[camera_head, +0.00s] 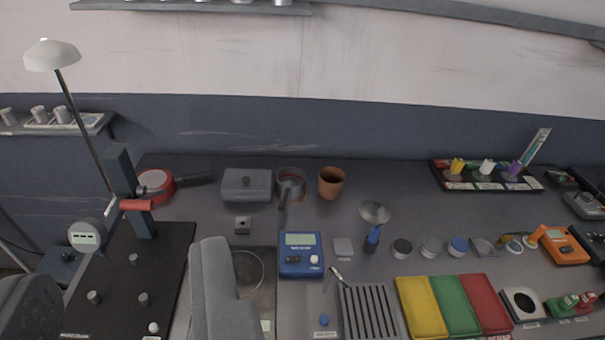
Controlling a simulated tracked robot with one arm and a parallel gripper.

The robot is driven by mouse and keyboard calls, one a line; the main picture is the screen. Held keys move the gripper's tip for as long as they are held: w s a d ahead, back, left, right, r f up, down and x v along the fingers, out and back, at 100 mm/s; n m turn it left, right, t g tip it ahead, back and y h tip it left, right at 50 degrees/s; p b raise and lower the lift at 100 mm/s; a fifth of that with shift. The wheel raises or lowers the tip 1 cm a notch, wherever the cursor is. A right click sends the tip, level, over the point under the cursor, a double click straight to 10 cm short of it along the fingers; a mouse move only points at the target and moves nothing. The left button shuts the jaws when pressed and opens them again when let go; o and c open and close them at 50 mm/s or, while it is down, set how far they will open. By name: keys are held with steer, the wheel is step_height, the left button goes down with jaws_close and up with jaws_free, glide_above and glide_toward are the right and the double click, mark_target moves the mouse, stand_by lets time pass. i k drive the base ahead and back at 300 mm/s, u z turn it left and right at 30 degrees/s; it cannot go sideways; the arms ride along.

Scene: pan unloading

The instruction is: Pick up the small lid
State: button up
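A small dark square piece with a knob-like centre (243,225) lies on the bench in front of a grey lidded box (247,186). A shallow round metal piece, perhaps a lid (375,212), lies to the right of a brown pot (331,183). I cannot tell for sure which of these is the small lid. A small pan (290,186) stands between the box and the pot, its handle toward me. My gripper (125,268) shows as two grey fingers at the lower left, wide apart, with nothing held between them. It is well apart from both pieces.
A black stand with a gauge (86,236) and a lamp (52,56) rise at the left near a red pan (155,183). A blue meter (301,255), several small jars and coloured trays (457,305) crowd the front. Bare bench (400,178) lies behind the round piece.

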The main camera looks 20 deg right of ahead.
mark_target(374, 212)
steer(key=z, duration=0.05)
steer(key=k, duration=0.5)
steer(key=z, duration=0.3)
steer(key=i, duration=1.55)
steer(key=u, duration=0.25)
